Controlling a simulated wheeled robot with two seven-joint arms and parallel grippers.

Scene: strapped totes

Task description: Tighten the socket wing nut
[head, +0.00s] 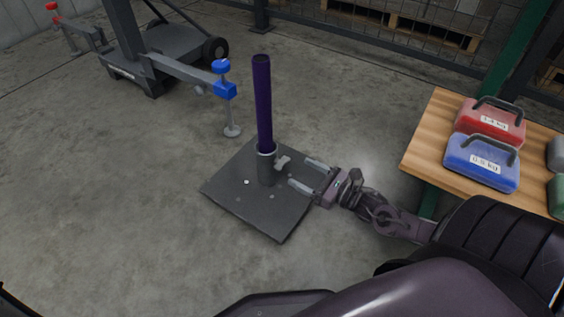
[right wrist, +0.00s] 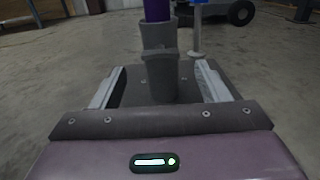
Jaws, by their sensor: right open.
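A dark purple pole (head: 263,105) stands upright in a grey socket (head: 266,172) on a dark square base plate (head: 241,201). A small grey wing nut (head: 283,162) sticks out from the socket's right side, near its top. My right gripper (head: 300,171) is open just right of the wing nut, its two fingers pointing at the socket, with nothing held. In the right wrist view, the socket (right wrist: 160,86) shows between the two fingers, with the pole (right wrist: 157,10) above it. The wing nut is hard to tell from the socket there. My left gripper is out of view.
A wheeled grey stand with a blue-capped outrigger (head: 224,88) is behind the pole at the left. The floor left of the plate is clear.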

